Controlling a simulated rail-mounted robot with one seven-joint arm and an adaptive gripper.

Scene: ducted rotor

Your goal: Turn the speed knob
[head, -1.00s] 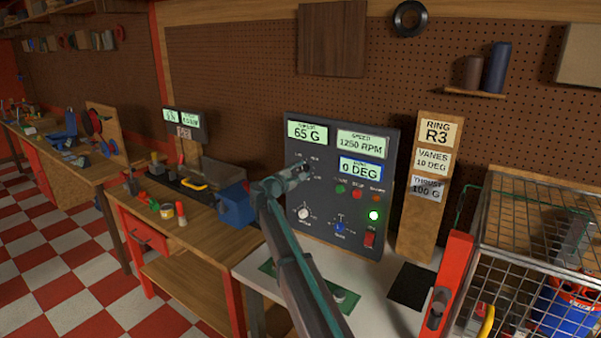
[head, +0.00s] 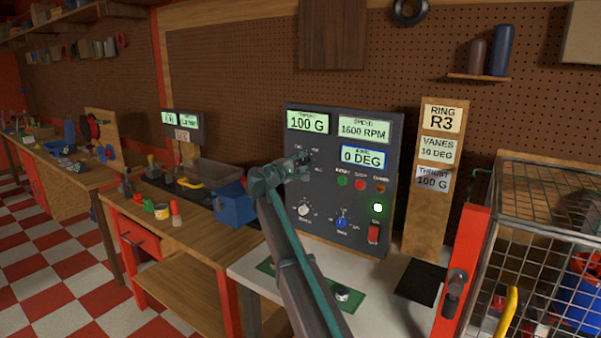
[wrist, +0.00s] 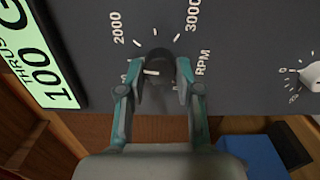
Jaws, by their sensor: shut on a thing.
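The speed knob (wrist: 157,62) is a dark round knob on the control panel, with scale marks, "2000", "3000" and "RPM" around it in the wrist view. My gripper (wrist: 160,72) is shut on it, one finger on each side. In the head view my gripper (head: 304,164) reaches the panel (head: 296,240) from the left and hides most of the knob. The speed display (head: 364,130) reads 1600 RPM. The thrust display (head: 307,121) reads 100 G, and the display below the speed one (head: 363,156) reads 0 DEG.
A wooden board (head: 428,225) beside the panel carries cards reading ring R3, vanes 10 DEG and thrust 100 G. A white knob (head: 304,210), a blue knob (head: 341,223) and a red switch (head: 374,233) sit lower on the panel. A wire cage (head: 545,235) stands at right.

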